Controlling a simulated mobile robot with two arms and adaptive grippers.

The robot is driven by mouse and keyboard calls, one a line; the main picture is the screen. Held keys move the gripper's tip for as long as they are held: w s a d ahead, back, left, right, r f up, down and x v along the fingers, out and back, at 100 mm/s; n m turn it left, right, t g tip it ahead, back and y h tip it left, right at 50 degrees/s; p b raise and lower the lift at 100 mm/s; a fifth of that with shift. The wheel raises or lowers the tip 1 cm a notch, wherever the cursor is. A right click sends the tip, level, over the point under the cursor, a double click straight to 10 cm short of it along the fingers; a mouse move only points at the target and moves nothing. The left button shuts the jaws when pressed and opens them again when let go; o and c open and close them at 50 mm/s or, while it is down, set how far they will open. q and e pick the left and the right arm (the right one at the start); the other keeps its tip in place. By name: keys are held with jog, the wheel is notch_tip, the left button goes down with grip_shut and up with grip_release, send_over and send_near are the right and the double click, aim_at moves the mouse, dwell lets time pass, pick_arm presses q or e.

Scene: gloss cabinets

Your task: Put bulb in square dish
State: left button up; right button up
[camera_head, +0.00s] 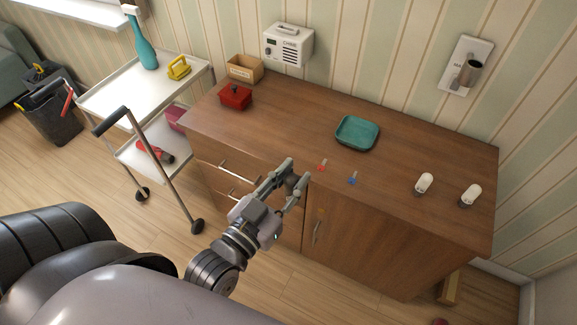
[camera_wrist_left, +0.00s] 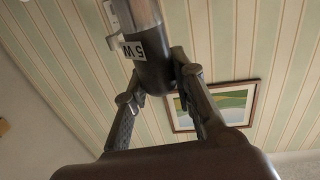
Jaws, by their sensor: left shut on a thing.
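The square dish (camera_head: 344,146) is teal, shallow and looks empty on the brown cabinet top. Two white bulbs with metallic bases stand on the cabinet top at the right, the nearer-to-dish bulb (camera_head: 424,183) and the far-right bulb (camera_head: 473,193). My left gripper (camera_head: 297,173) is at the cabinet's front edge, left of and in front of the dish. In the left wrist view its fingers (camera_wrist_left: 167,80) close on a dark cylinder (camera_wrist_left: 153,72) with a white label that seems to read "5W". I cannot tell whether this cylinder is a bulb. My right gripper is not in view.
A small red piece (camera_head: 322,165) and a small blue piece (camera_head: 352,178) lie in front of the dish. A trolley (camera_head: 120,95) stands left.

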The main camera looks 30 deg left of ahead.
pick_arm(q)
jog(key=w+d+r+m+g+h, duration=0.2)
jog(key=w+d+m+g+h, duration=0.1)
jog(key=d+h, duration=0.4)
jog(key=w+d+r+m+g+h, duration=0.2)
jog(key=w+d+m+g+h, duration=0.2)
jog(key=d+m+g+h, duration=0.2)
jog(key=shift+d+r+m+g+h, duration=0.2)
jog(key=shift+d+m+g+h, duration=0.15)
jog(key=shift+d+m, duration=0.75)
